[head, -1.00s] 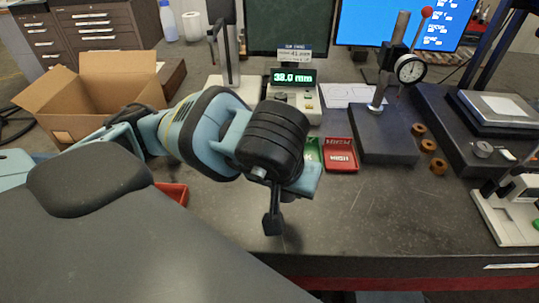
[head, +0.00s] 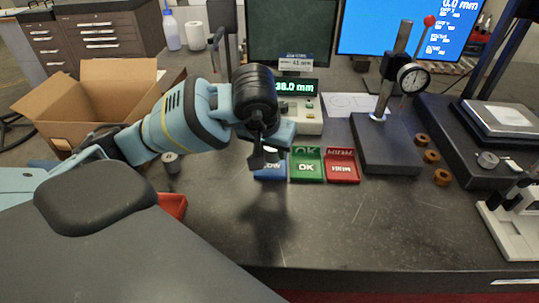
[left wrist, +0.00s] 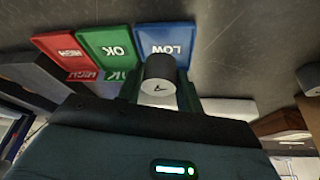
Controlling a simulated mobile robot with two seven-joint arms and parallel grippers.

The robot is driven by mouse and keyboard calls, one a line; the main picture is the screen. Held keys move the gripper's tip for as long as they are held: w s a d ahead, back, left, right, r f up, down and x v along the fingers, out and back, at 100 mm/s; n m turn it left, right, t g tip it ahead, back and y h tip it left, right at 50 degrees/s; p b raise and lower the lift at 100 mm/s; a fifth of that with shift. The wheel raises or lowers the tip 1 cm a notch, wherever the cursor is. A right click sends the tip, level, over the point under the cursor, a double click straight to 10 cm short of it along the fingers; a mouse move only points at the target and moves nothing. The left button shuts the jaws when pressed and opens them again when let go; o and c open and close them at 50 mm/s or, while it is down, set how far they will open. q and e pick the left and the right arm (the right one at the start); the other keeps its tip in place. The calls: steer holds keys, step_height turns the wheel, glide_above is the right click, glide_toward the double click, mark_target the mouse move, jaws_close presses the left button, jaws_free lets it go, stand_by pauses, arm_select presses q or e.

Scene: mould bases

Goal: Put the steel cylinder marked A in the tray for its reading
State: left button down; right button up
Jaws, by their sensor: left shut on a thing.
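My left gripper (head: 262,158) is over the front of the display unit, above the blue LOW tray (head: 270,174). In the left wrist view it is shut on a steel cylinder (left wrist: 158,72), whose end face carries a dark mark that I cannot read surely. The cylinder is held close to the blue LOW tray (left wrist: 165,41) in that view. The green OK tray (head: 306,167) and the red HIGH tray (head: 342,167) stand to its right in the head view. The digital display (head: 296,87) reads 38.0 mm. My right gripper is not in view.
Another cylinder (head: 172,162) stands on the bench at the left, near a red container (head: 173,204). A cardboard box (head: 70,115) is behind. A dial gauge stand (head: 385,150) and several brown rings (head: 432,156) are right of the trays. The front bench is clear.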

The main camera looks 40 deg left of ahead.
mark_target(270, 157)
arm_select(q)
steer(key=shift+w+a, duration=0.5)
step_height(270, 157, down, 2)
steer(key=shift+f, duration=0.7)
steer(key=shift+f, duration=0.15)
steer(key=shift+f, duration=0.15)
steer(key=c, duration=1.2)
jaws_free()
